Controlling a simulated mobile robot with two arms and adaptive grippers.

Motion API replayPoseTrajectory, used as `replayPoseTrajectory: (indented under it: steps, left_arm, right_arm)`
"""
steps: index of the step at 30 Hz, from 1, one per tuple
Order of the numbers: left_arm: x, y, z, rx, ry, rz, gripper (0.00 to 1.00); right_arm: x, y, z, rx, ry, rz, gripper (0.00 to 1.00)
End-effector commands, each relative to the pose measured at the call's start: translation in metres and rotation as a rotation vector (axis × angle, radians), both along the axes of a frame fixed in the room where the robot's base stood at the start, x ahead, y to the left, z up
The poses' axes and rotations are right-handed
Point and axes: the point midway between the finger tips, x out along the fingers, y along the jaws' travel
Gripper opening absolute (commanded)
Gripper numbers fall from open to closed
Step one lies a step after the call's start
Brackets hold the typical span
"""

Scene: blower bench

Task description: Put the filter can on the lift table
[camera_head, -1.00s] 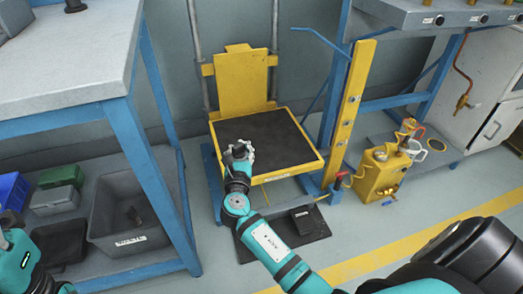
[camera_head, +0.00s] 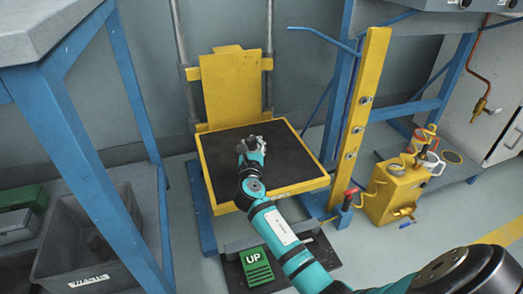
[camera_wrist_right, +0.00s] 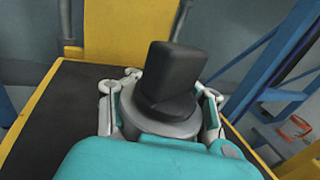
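The lift table (camera_head: 222,192) is a yellow-rimmed platform with a black top and a yellow back plate. My right gripper (camera_head: 258,142) is over the middle of that top, its arm reaching in from the lower right. In the right wrist view, my right gripper (camera_wrist_right: 162,100) has a finger on each side of a dark, blocky piece, which I take for the filter can (camera_wrist_right: 172,72). Its lower part is hidden by the gripper. I cannot tell whether it touches the table top. My left gripper is not in view.
A yellow post (camera_head: 358,130) and a red-handled lever (camera_head: 349,194) stand right of the table. A yellow pump unit (camera_head: 396,190) is farther right. A blue-framed bench (camera_head: 65,120) with a grey bin (camera_head: 85,240) is at left. A green UP pedal (camera_head: 255,266) lies below.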

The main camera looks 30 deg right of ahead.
Motion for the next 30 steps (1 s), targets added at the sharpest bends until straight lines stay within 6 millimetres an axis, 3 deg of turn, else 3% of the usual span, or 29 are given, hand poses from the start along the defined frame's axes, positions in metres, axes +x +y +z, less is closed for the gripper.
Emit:
replayPoseTrajectory:
  steps: [3, 9, 14, 22, 30]
  left_arm:
    - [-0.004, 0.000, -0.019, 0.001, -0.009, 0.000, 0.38]
    - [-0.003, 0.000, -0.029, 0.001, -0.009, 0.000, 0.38]
    - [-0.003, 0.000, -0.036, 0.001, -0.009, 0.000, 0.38]
    - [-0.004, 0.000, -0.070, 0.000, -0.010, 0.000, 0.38]
    - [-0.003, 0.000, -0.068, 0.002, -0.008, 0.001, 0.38]
  right_arm:
    - [0.015, -0.028, -0.007, -0.001, -0.005, -0.002, 0.00]
    - [0.027, -0.051, -0.006, -0.001, -0.003, 0.000, 0.00]
    - [0.029, -0.053, -0.012, 0.000, -0.001, 0.002, 0.00]
    - [0.028, -0.053, -0.042, 0.001, -0.002, 0.001, 0.00]
    - [0.028, -0.053, -0.039, 0.000, -0.002, 0.001, 0.00]
